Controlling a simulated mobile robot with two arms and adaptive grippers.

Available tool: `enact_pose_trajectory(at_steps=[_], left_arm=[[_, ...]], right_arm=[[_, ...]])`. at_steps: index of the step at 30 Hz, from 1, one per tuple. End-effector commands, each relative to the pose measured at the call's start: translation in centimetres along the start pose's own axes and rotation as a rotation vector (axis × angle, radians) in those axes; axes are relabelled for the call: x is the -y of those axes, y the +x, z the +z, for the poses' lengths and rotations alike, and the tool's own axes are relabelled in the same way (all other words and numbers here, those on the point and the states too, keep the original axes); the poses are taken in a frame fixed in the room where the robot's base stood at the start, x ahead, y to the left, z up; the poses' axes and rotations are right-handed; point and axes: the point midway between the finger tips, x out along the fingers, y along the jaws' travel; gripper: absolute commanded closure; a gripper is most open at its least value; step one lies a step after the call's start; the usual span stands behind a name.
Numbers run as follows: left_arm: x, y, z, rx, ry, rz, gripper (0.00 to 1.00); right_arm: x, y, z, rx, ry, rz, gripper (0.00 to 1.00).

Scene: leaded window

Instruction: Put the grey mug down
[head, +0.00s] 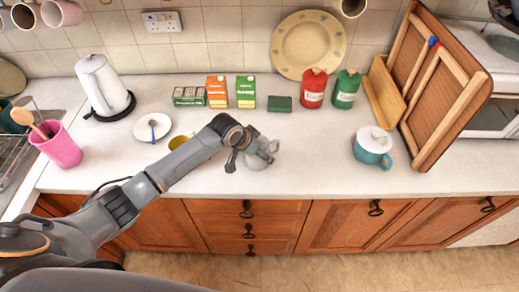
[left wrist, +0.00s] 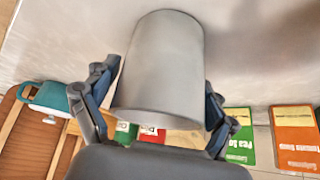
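The grey mug (head: 262,154) is over the front part of the white counter, in the middle of the head view. My left gripper (head: 246,154) reaches it from the left and partly hides it. In the left wrist view the grey mug (left wrist: 163,65) fills the space between the two fingers of my left gripper (left wrist: 160,100), one on each side and close against its wall. I cannot tell whether its base touches the counter (head: 310,180). My right gripper is not in view.
A teal lidded mug (head: 372,148) stands to the right, beside a wooden rack (head: 440,95). Red (head: 315,90) and green (head: 346,90) canisters, cartons (head: 217,92) and a plate (head: 308,45) line the back. A yellow mug (head: 178,142) is behind my left arm. The counter between is clear.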

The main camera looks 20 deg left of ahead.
Motion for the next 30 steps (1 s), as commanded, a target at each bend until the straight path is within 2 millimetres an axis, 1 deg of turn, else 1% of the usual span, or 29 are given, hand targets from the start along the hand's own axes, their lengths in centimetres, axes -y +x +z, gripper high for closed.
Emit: enact_pose_trajectory(at_steps=[9, 14, 17, 27, 30], left_arm=[[0.0, -0.1, 0.0, 0.000, 0.000, 0.000, 0.09], [0.1, -1.1, -0.1, -0.002, 0.001, -0.001, 0.09], [0.1, -2.6, -0.1, -0.003, 0.002, -0.002, 0.09], [0.1, -9.5, -0.1, -0.002, 0.003, -0.002, 0.09], [0.1, -10.9, -0.1, -0.002, 0.000, -0.001, 0.09]], right_arm=[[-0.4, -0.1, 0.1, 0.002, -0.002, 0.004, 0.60], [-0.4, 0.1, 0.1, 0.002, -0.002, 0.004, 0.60], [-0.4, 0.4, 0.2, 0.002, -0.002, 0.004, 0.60], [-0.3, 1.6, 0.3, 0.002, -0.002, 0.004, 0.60], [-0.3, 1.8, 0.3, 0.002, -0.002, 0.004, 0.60]])
